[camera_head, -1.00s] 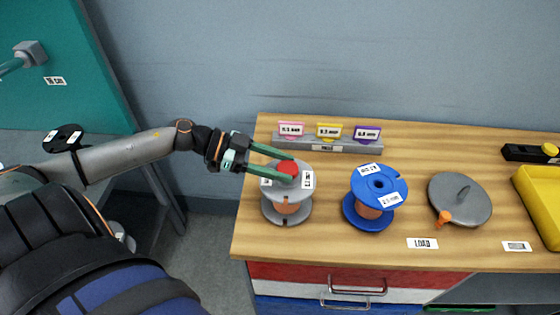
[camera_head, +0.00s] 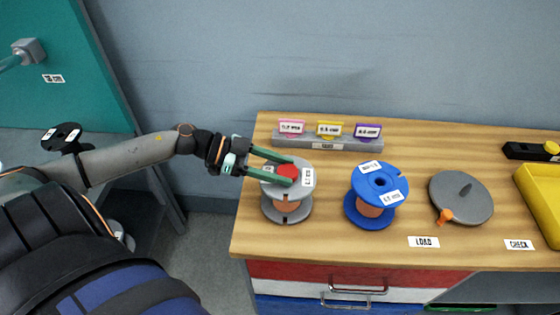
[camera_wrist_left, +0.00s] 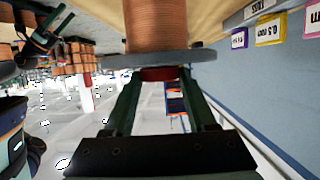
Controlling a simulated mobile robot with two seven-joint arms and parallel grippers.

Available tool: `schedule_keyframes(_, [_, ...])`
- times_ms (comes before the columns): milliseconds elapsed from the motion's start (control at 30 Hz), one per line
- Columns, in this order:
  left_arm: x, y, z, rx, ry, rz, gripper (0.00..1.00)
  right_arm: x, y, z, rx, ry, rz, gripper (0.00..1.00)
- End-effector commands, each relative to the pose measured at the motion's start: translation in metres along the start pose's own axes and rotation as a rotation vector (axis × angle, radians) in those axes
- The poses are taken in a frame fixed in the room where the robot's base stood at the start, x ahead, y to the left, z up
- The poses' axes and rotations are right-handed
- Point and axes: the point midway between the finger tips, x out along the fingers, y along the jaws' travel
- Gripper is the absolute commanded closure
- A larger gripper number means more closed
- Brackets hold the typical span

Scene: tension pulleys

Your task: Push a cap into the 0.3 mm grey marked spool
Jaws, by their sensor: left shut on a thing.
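The grey spool (camera_head: 288,213) with copper wire stands upright at the left end of the bench. It has white labels on its top; I cannot read the size surely. My left gripper (camera_head: 289,174) reaches over its top flange, shut on a red cap (camera_head: 287,171) at the hub. In the left wrist view, upside down, the cap (camera_wrist_left: 160,73) lies between the fingers against the grey flange (camera_wrist_left: 200,57). How deep it sits in the hub is hidden. My right gripper is out of view.
A blue spool (camera_head: 376,190) stands close to the right. Beyond it are a grey disc (camera_head: 460,200) with an orange knob and a yellow tray (camera_head: 540,205). A grey rack (camera_head: 335,143) with pink, yellow and purple tags stands behind. The bench front is mostly clear.

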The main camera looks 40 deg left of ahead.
Motion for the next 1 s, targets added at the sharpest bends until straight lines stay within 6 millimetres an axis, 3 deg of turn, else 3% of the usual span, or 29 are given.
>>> schedule_keyframes(967, [0.0031, 0.0019, 0.0122, -0.006, -0.009, 0.003, 0.95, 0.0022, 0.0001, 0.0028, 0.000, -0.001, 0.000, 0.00])
schedule_keyframes(1000, [0.0031, 0.0020, 0.0124, -0.006, -0.009, 0.003, 0.39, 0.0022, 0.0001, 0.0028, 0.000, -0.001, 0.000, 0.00])
